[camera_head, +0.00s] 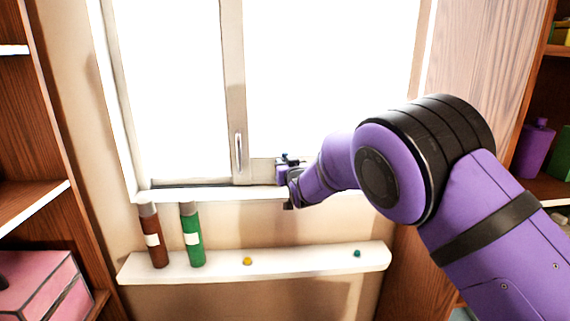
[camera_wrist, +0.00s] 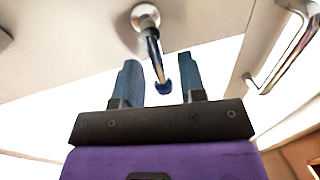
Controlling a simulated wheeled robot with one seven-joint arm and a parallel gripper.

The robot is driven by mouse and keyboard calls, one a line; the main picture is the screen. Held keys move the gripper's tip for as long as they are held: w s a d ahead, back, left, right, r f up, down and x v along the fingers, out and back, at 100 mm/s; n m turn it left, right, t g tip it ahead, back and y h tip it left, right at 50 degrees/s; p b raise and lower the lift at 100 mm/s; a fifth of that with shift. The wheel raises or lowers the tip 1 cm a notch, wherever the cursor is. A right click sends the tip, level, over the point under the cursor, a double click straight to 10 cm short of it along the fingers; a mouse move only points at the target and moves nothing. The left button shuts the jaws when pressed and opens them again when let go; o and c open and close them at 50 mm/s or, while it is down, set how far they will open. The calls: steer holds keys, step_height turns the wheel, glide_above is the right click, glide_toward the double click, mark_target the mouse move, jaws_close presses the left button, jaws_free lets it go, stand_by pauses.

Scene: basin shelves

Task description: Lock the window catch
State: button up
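The window (camera_head: 232,90) has two bright panes in a pale frame. In the wrist view, the window catch has a round metal base (camera_wrist: 145,17) and a thin lever (camera_wrist: 153,52) with a dark blue tip. The lever slants down toward my gripper (camera_wrist: 161,82). My two dark blue fingers stand apart, and the lever's tip appears between them; I cannot tell whether either finger touches it. In the head view, my gripper (camera_head: 289,162) is at the lower window frame, right of the middle post, and largely hides the catch.
A vertical metal handle (camera_head: 239,152) sits on the middle post; it also shows in the wrist view (camera_wrist: 290,55). A lower white shelf (camera_head: 310,263) holds a brown bottle (camera_head: 153,240), a green bottle (camera_head: 192,240) and two small knobs. Wooden shelving flanks the window on both sides.

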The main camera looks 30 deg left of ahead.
steer(key=shift+x, duration=0.8)
jaws_close()
